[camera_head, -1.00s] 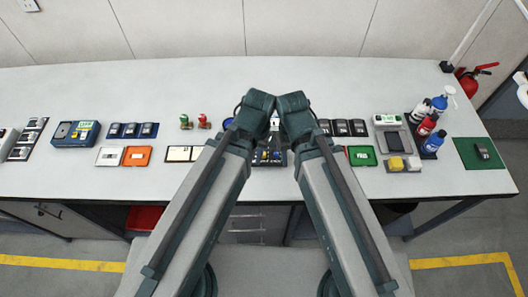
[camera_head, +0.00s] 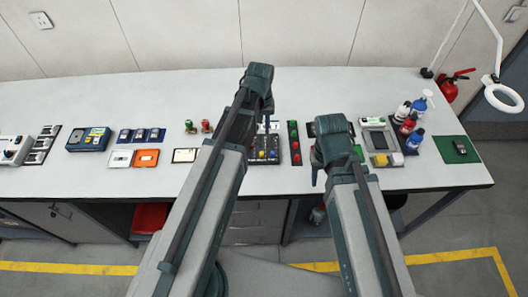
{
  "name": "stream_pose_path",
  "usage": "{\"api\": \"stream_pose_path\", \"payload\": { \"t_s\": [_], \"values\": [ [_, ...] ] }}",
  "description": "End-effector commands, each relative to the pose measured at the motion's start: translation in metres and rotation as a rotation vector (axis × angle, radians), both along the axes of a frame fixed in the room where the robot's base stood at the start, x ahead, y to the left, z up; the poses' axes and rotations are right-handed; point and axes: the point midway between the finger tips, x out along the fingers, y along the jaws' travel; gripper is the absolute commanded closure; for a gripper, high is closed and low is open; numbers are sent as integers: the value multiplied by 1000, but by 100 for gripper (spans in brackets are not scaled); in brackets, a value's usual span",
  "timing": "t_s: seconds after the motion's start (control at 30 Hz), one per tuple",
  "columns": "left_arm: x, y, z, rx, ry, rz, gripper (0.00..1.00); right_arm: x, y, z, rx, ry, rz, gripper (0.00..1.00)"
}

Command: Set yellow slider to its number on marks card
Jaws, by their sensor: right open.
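The slider panel (camera_head: 254,160) is a dark box on the bench near the middle of the view. A yellow knob (camera_head: 262,154) and a blue knob (camera_head: 273,153) show on it.
A dark strip with red and green buttons (camera_head: 294,143) stands right of the panel. Red and green knobs (camera_head: 206,126), a blue case (camera_head: 88,139) and an orange tray (camera_head: 146,158) lie left. Bottles (camera_head: 413,141) stand right. The back of the bench is mostly clear.

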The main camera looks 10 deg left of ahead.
Motion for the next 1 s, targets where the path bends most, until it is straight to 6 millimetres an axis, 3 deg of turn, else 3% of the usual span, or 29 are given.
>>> {"api": "stream_pose_path", "payload": {
  "t_s": [0.27,1.0],
  "values": [
    [0,0,-28,0,0,-2,65,0,0,-28,-1,0,4,50],
    [0,0,-128,0,0,-2,65,0,0,-128,-1,0,1,50]
  ]
}}
